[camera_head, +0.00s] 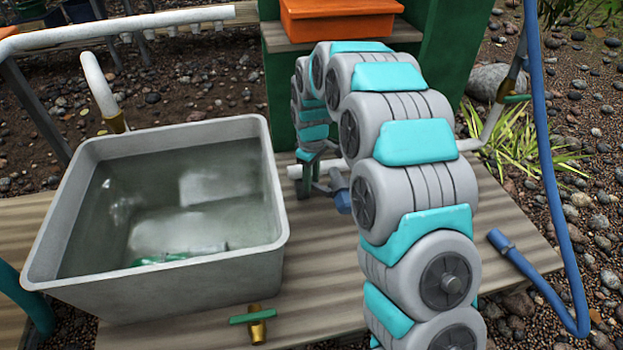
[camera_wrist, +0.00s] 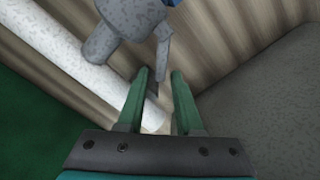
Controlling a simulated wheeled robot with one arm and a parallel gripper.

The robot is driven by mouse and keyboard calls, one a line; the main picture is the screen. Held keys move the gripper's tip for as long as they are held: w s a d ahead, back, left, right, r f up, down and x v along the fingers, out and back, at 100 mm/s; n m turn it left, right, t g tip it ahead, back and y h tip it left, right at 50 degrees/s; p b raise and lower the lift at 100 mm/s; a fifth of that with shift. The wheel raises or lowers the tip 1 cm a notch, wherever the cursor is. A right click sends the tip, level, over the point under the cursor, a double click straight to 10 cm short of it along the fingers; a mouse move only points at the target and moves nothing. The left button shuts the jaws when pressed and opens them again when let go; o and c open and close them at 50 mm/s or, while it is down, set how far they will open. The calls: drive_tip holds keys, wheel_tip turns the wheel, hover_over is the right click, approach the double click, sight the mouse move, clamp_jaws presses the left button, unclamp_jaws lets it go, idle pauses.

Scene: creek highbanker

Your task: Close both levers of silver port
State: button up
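A silver-grey port fitting (camera_wrist: 132,25) with a speckled surface shows at the top of the wrist view. A flat grey lever (camera_wrist: 163,60) hangs from it, its lower end close to the inner side of my left fingertip; I cannot tell whether they touch. My gripper (camera_wrist: 159,75) has its two green fingers apart, with a gap between them. In the head view the port (camera_head: 336,183) sits low beside the green stand, with a blue end piece (camera_head: 343,200), partly hidden by my arm.
A grey tub (camera_head: 190,290) of water stands left on the wooden deck (camera_head: 310,305). A white pipe (camera_wrist: 80,65) runs beside my gripper. An orange tray (camera_head: 340,20) sits above. A brass valve with green handle (camera_head: 255,322) is in front; a blue hose (camera_head: 550,180) is right.

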clamp_jaws()
idle(0.5)
drive_tip(key=shift+w+d+m+p, duration=0.35)
drive_tip(key=shift+m+p, duration=0.2)
drive_tip(key=shift+m, duration=0.65)
drive_tip(key=shift+w+d+m+p, duration=0.25)
drive_tip(key=shift+d+m+p, duration=0.3)
drive_tip(key=shift+m, duration=0.65)
drive_tip(key=shift+w+d+m+p, duration=0.35)
drive_tip(key=shift+m+p, duration=0.25)
drive_tip(key=shift+m, duration=0.6)
drive_tip(key=shift+d, duration=0.1)
drive_tip(key=shift+o, duration=1)
unclamp_jaws()
